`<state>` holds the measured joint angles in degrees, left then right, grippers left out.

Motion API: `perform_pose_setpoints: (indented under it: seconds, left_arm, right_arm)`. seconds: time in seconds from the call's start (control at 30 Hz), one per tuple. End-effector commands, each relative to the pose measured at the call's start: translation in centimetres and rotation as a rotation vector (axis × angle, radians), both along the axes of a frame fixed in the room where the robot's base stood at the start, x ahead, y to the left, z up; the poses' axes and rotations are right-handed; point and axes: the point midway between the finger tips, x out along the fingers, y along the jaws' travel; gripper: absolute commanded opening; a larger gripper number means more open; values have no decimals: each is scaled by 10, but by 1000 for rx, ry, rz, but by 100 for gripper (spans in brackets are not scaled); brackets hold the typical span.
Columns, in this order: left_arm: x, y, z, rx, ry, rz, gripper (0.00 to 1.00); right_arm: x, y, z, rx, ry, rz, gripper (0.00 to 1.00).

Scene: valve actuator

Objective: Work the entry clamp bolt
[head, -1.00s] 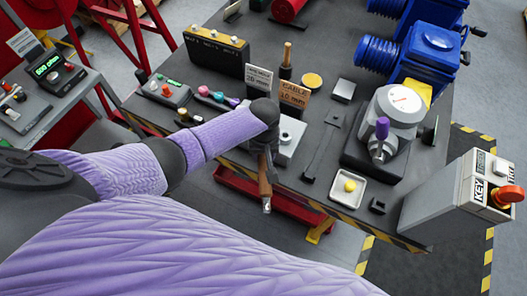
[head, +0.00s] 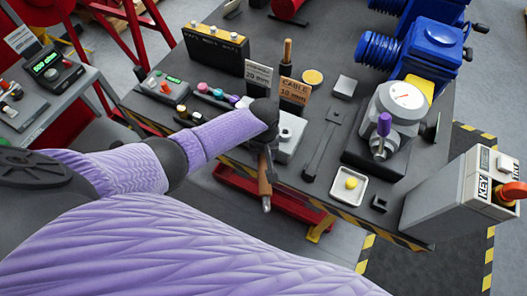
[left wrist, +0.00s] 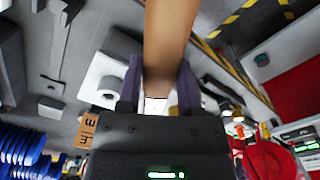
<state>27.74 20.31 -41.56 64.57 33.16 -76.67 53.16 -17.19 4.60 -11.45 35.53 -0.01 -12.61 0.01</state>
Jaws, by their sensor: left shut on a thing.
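My left gripper (head: 266,158) is shut on a brown-handled tool (head: 265,188), which hangs roughly upright with a metal end at the bottom, in front of the bench edge. The left wrist view shows the tan handle (left wrist: 168,40) between the two purple fingers (left wrist: 160,85). A grey block with a pale round part (head: 288,138) sits just right of the gripper, partly hidden by it. A grey gauge unit (head: 403,100) with a purple knob (head: 384,124) stands right on the bench. I cannot tell which part is the entry clamp bolt. My right gripper is not in view.
A grey key box (head: 465,195) stands at right.

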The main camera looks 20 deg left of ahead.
Motion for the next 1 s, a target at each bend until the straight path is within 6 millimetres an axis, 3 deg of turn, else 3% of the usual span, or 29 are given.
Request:
perform_pose_setpoints:
  seconds: [0.3,1.0]
  left_arm:
    - [0,0,-6,0,-1,0,0]
    - [-8,19,-5,0,0,-160,0]
  right_arm:
    - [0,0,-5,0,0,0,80]
    - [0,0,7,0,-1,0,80]
